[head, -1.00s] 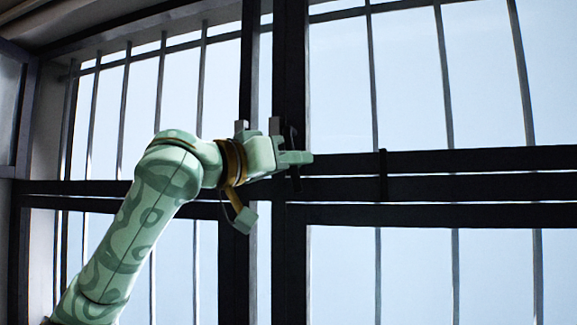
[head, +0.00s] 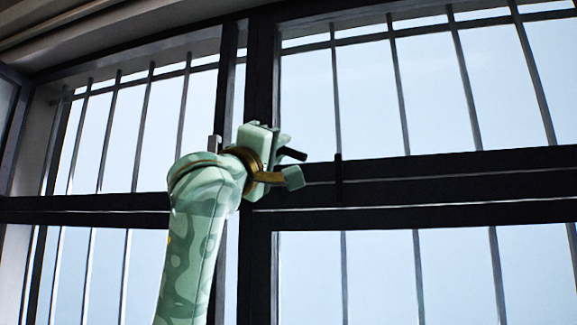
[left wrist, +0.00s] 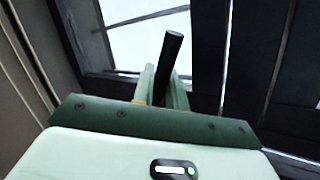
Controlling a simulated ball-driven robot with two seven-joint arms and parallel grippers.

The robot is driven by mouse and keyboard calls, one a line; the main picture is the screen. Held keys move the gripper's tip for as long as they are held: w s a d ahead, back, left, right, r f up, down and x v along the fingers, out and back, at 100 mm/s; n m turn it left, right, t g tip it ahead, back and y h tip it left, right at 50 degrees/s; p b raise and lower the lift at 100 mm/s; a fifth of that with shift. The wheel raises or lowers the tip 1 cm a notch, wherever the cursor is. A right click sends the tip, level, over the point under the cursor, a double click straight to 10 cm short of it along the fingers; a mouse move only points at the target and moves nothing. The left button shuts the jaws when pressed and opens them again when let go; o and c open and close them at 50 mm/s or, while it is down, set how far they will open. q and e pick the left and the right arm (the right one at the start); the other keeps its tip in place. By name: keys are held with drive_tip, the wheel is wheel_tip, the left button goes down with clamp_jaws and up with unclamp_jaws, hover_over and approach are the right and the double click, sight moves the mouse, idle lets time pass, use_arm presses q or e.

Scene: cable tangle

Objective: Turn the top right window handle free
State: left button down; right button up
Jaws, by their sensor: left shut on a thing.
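My left gripper (head: 280,143) is at the dark upright of the window frame, just above the middle crossbars. It is shut on the black window handle (head: 293,154), which pokes out to the right past the fingers, tilted slightly down. In the left wrist view the handle (left wrist: 172,45) stands between the two green fingers (left wrist: 163,85) and reaches beyond their tips. The handle's pivot is hidden behind the gripper in the head view. My right gripper is in neither view.
A grey fitting (head: 215,144) sits on the upright to the left of my gripper. A small black catch (head: 338,178) is on the crossbar (head: 430,168) to the right. Thin vertical bars (head: 399,90) stand behind the panes.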

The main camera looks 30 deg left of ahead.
use_arm(q)
drive_tip(key=n, duration=0.1)
drive_tip(key=n+y, duration=0.2)
drive_tip(key=shift+w+d+r+b, duration=0.1)
drive_tip(key=shift+d+r+b, duration=0.15)
drive_tip(key=shift+b, duration=0.1)
drive_tip(key=shift+r+n+t+y, duration=0.2)
drive_tip(key=shift+n+t+y, duration=0.1)
drive_tip(key=shift+n+y, duration=0.3)
drive_tip(key=shift+r+n+y, duration=0.3)
drive_tip(key=shift+n+y, duration=0.4)
drive_tip(key=shift+n, duration=0.4)
drive_tip(key=shift+r+n+g+y+b, duration=0.15)
drive_tip(key=shift+r+n+g+y, duration=0.05)
drive_tip(key=shift+n+y, duration=0.4)
drive_tip(key=shift+r+n+g+y+b, duration=0.2)
drive_tip(key=shift+n+y, duration=0.3)
drive_tip(key=shift+n, duration=0.2)
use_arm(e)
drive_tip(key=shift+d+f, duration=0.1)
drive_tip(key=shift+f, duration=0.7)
use_arm(q)
drive_tip(key=shift+a, duration=0.1)
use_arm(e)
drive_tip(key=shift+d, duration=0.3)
use_arm(q)
drive_tip(key=c, duration=1.5)
unclamp_jaws()
drive_tip(key=shift+w, duration=0.15)
